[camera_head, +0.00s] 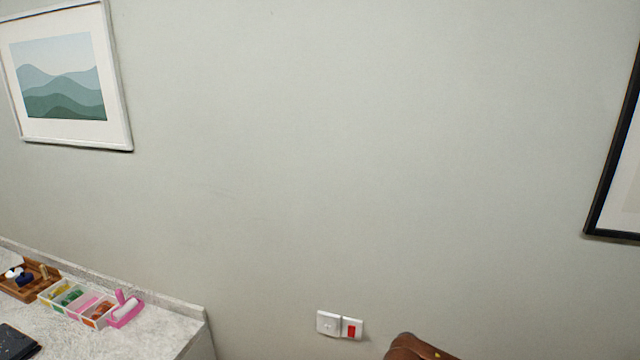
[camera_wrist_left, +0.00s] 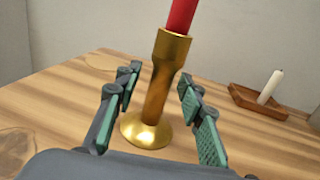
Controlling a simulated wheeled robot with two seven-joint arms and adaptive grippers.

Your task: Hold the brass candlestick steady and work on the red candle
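In the left wrist view, the brass candlestick (camera_wrist_left: 158,95) stands on a wooden table, its round base (camera_wrist_left: 146,130) on the tabletop. The red candle (camera_wrist_left: 182,16) sits in its top, and the candle's upper part is cut off by the frame edge. My left gripper (camera_wrist_left: 158,88) is open, with one green-padded finger on each side of the candlestick's stem and a gap visible on both sides. The head view shows neither the candlestick, the candle nor either gripper.
A wooden tray (camera_wrist_left: 240,98) with a white candle (camera_wrist_left: 269,88) stands at the right on the wooden table (camera_wrist_left: 70,90). In the head view, a pale counter (camera_head: 150,335) holds a sectioned box (camera_head: 48,296), a pink item (camera_head: 124,312) and a brown tray (camera_head: 45,268).

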